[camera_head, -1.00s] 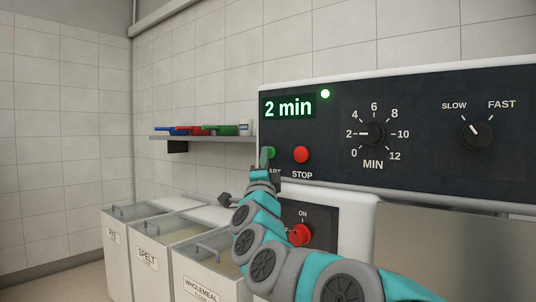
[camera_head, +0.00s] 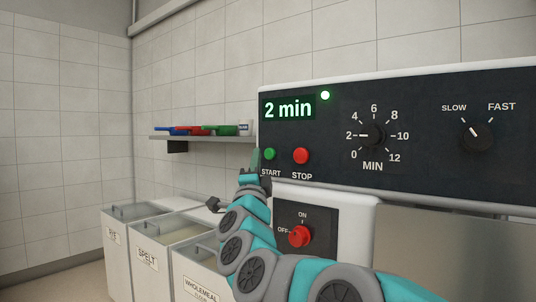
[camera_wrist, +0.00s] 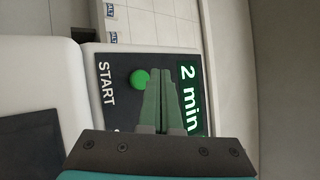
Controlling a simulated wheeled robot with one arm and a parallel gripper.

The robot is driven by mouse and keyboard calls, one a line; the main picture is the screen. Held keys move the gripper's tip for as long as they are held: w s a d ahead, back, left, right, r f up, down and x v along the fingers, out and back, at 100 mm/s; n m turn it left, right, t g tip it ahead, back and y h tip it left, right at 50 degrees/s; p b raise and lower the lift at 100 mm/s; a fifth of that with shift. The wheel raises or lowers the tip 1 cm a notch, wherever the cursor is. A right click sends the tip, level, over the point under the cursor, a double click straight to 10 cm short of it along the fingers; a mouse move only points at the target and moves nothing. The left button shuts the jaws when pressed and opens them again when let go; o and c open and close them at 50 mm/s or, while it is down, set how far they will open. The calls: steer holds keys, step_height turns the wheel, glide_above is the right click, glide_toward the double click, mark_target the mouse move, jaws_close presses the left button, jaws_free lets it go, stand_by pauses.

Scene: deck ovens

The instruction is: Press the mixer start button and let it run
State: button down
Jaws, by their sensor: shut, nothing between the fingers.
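The mixer's dark control panel (camera_head: 430,135) fills the right of the head view. Its green START button (camera_head: 269,154) is uncovered, with the red STOP button (camera_head: 301,156) to its right. The display (camera_head: 288,108) reads "2 min", and a green lamp (camera_head: 325,95) beside it is lit. The timer dial (camera_head: 371,135) points at 2; the speed dial (camera_head: 477,134) points toward SLOW. My gripper (camera_head: 255,160) is shut and empty, just left of START. In the wrist view the closed fingers (camera_wrist: 164,95) are beside the START button (camera_wrist: 140,78), apparently apart from it.
A main switch with a red knob (camera_head: 299,236) is below the panel, marked OFF and ON. Flour bins (camera_head: 160,245) stand at lower left. A wall shelf (camera_head: 205,138) with coloured scoops is behind. The space left of the panel is open.

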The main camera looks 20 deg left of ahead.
steer(key=s, duration=0.1)
steer(key=s+a, duration=0.1)
steer(key=s, duration=0.1)
steer(key=shift+s+a+p, duration=0.1)
steer(key=shift+p, duration=0.2)
stand_by(0.3)
steer(key=s+d+f+n+g, duration=0.3)
steer(key=d+f+n+g, duration=0.2)
steer(key=f, duration=0.5)
steer(key=s+d+f+n+g+y, duration=0.1)
steer(key=s+d+f+n+g, duration=0.35)
steer(key=f, duration=0.45)
steer(key=s+d+f+n+g, duration=0.3)
steer(key=d+f+n+g, duration=0.25)
steer(key=f, duration=0.45)
steer(key=s+d+f+g+h, duration=0.4)
steer(key=s+d+f+g, duration=0.1)
steer(key=s+d+f, duration=0.8)
steer(key=s+d+f+g+h, duration=0.1)
steer(key=s+d+g, duration=0.1)
steer(key=s+d, duration=0.3)
steer(key=s+d+f+g+h, duration=0.1)
steer(key=s+d, duration=0.4)
steer(key=s, duration=0.8)
steer(key=f+g, duration=0.1)
steer(key=g, duration=0.1)
steer(key=shift+d+m+g, duration=0.3)
steer(key=shift+m, duration=0.1)
